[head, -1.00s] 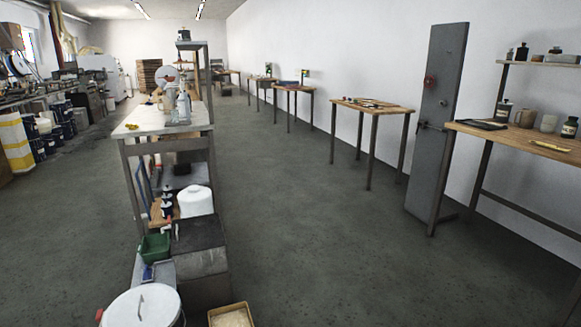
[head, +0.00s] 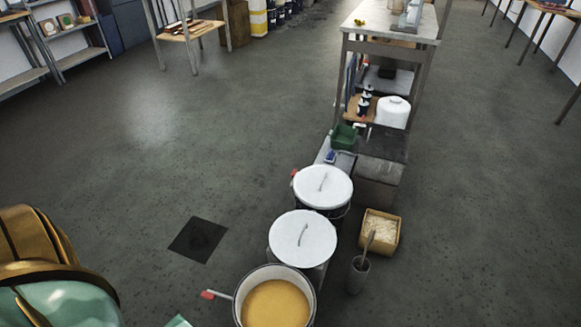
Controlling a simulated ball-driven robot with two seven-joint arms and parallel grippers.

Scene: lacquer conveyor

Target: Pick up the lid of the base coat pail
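Two pails with white lids stand in a row on the floor side, below the middle of the head view. The farther lid (head: 323,186) and the nearer lid (head: 302,238) each carry a thin grey handle across the top. Nearest is an open pail (head: 238,312) holding amber-yellow liquid (head: 277,304). I cannot read any label, so I cannot tell which pail is the base coat. Both lids sit on their pails. Neither of my grippers shows; a gold and teal part at the lower left looks like my own arm.
A wooden box (head: 381,232) of pale material and a dark cup (head: 357,275) with a tool stand right of the pails. Behind are a dark block (head: 378,182), a green bin (head: 344,137) and a workbench (head: 387,22). Open floor lies left, with a dark square patch (head: 198,239).

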